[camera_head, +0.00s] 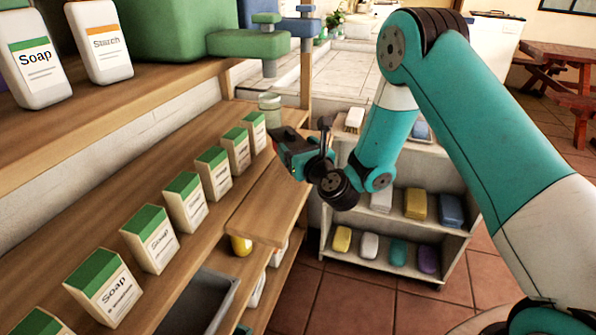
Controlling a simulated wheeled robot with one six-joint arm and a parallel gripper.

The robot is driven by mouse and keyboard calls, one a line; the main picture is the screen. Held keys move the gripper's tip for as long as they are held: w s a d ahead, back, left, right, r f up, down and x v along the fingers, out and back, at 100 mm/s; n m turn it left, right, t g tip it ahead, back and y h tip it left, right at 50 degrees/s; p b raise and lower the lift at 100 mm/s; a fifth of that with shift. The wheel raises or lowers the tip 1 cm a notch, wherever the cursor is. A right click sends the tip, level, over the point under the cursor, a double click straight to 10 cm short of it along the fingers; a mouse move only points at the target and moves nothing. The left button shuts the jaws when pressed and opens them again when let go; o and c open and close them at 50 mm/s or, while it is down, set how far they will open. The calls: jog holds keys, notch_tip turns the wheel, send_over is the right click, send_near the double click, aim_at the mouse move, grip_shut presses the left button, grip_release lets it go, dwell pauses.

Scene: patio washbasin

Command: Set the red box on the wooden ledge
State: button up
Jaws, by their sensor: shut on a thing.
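My gripper (287,147) is at the end of the teal arm, above the far end of the wooden shelving. It is shut on a small dark red thing, which I take for the red box (289,134); the jaws and wrist hide much of it. A wooden ledge (262,216) juts out from the shelf just below and nearer than my gripper. Its visible top is bare. The held box appears above the ledge's far end; the exact gap cannot be told.
Several green-topped soap boxes (184,203) line the shelf (95,212) on the left. A clear jar (270,107) stands behind my gripper. A grey bin (205,300) sits below. A low rack (455,245) with coloured bars stands right of the ledge. Tiled floor is open in front.

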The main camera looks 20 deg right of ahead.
jog(key=shift+f+b, duration=1.55)
jog(key=shift+f, duration=0.15)
jog(key=shift+f, duration=0.2)
jog(key=o, duration=1)
jog(key=shift+c, duration=0.2)
